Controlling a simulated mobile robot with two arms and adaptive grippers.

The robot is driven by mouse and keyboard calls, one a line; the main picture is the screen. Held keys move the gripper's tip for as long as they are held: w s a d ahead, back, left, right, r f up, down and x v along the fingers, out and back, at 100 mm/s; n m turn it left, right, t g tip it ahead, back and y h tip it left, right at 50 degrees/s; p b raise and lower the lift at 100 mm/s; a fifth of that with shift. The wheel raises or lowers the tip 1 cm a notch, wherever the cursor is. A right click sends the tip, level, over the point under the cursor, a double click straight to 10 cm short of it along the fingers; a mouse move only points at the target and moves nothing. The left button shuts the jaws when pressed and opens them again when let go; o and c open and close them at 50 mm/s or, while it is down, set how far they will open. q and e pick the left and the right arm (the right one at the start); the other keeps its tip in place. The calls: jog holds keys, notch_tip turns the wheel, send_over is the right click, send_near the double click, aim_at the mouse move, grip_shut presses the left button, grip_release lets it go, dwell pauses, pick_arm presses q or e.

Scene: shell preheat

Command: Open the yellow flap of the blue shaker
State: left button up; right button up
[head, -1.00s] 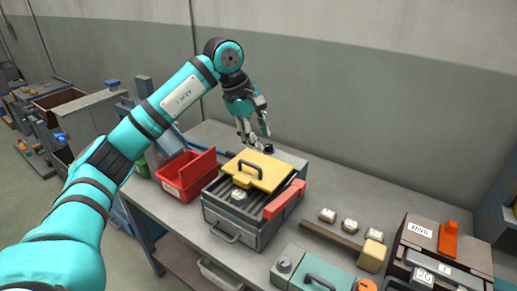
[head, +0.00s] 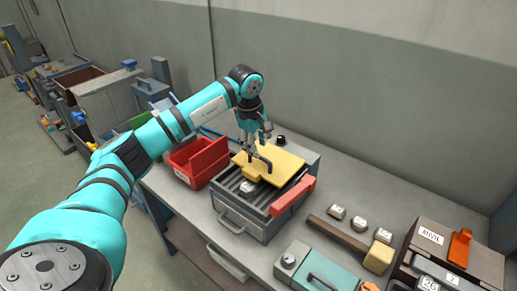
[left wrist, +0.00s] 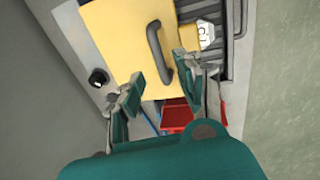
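The yellow flap (head: 284,168) lies over the back of a grey-blue box with a slatted top, the shaker (head: 262,226). The flap looks down, and its dark handle (head: 263,158) stands up near its left side. My left gripper (head: 256,140) is above the flap beside the handle, with its fingers apart. In the left wrist view the flap (left wrist: 115,45) fills the top middle, and the curved handle (left wrist: 158,52) lies ahead of and between the open fingers of the gripper (left wrist: 160,78). I cannot tell whether they touch it. My right gripper is not in view.
A labelled lump (head: 249,186) sits on the slats in front of the flap. A red bin (head: 199,158) stands close at left, and a red bar (head: 292,196) runs along the shaker's right side. A hammer (head: 340,235) and several labelled lumps lie to the right.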

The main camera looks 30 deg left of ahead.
aim_at(265, 159)
pick_arm(q)
jog(key=f, duration=0.3)
jog(key=shift+w+f+p, duration=0.35)
jog(key=c, duration=0.4)
grip_shut()
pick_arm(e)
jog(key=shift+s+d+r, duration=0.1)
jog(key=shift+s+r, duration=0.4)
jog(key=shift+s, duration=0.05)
